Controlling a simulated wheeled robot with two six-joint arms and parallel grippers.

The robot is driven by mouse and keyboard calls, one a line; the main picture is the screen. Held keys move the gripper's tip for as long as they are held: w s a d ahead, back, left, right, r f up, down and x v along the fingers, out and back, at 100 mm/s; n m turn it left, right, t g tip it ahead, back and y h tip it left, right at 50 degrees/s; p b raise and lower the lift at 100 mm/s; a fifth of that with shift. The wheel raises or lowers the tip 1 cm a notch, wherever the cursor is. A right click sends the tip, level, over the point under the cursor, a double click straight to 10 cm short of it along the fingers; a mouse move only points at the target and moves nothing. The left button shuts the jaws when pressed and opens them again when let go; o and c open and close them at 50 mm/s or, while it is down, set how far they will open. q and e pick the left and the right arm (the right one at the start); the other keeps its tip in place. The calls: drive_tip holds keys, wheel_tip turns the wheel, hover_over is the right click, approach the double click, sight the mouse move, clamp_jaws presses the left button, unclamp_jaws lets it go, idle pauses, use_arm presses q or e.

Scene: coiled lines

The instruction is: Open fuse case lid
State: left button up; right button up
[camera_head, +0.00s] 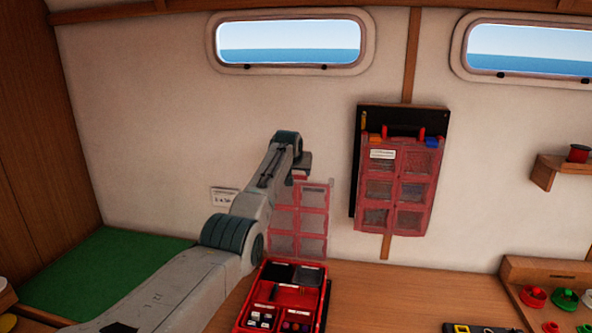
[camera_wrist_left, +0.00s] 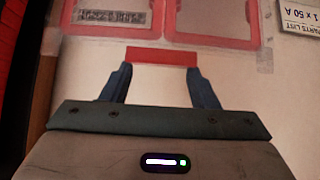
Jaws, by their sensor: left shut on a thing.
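The red fuse case (camera_head: 237,318) stands on the wooden table with its inside showing; dark and pale small parts sit in its compartments. Its clear lid (camera_head: 314,222) with red ribs stands raised, roughly upright, behind the case and in front of the wall. My left gripper (camera_head: 301,174) is at the top edge of the lid. In the left wrist view its two fingers are shut on the red lid tab (camera_wrist_left: 163,57), with the lid's clear panes (camera_wrist_left: 218,18) beyond. My arm hides part of the lid's left side. My right gripper is not in view.
A red organiser (camera_head: 400,185) hangs on a dark board on the wall. A paper label (camera_head: 224,197) is on the wall beside the lid. A green pad (camera_head: 110,270) lies at left. A wooden rack (camera_head: 520,268) with coloured parts is at right.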

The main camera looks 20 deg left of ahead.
use_arm(q)
drive_tip(key=shift+s+f, duration=0.1)
drive_tip(key=o, duration=1.3)
drive_tip(key=shift+o, duration=0.5)
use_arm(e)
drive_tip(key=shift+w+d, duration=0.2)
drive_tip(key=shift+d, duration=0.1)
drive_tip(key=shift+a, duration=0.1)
use_arm(q)
drive_tip(key=b+v, duration=0.6)
drive_tip(key=v, duration=0.4)
drive_tip(key=shift+s+r, duration=0.2)
drive_tip(key=shift+r, duration=0.2)
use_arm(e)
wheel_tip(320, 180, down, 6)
use_arm(q)
drive_tip(key=shift+d+f, duration=0.15)
